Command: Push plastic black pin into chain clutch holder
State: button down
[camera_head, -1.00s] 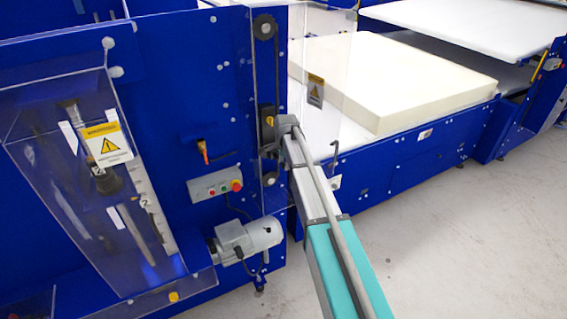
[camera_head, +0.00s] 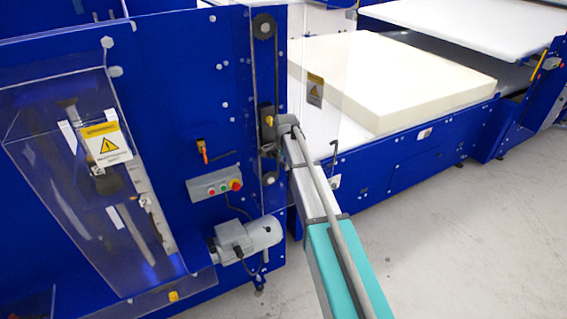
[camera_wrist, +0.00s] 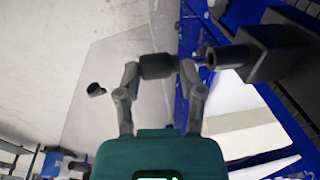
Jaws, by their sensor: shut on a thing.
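The black pin (camera_wrist: 157,66) is a short dark cylinder held between the two grey fingers of my gripper (camera_wrist: 158,72) in the wrist view. The chain clutch holder appears to be the dark block (camera_wrist: 277,52) with a round, hollow boss (camera_wrist: 224,57) to the right of the pin. The boss and pin look roughly in line, with a gap and the right finger between them. In the head view the dark holder (camera_head: 266,118) is on the blue machine between the chain wheels. My arm reaches to it, and the gripper and pin are too small there to make out clearly.
A clear panel (camera_wrist: 105,80) with a small black knob (camera_wrist: 96,89) stands left of the pin. In the head view are a grey motor (camera_head: 248,238), a button box (camera_head: 215,184) and a cream foam block (camera_head: 400,80). Open floor (camera_head: 450,230) lies at right.

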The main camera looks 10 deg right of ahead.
jog(key=shift+w+a, duration=0.1)
jog(key=shift+w, duration=0.2)
dwell(0.4)
jog(key=shift+s, duration=0.3)
dwell(0.8)
jog(key=shift+w, duration=0.25)
dwell(0.6)
jog(key=shift+s, duration=0.35)
dwell(0.7)
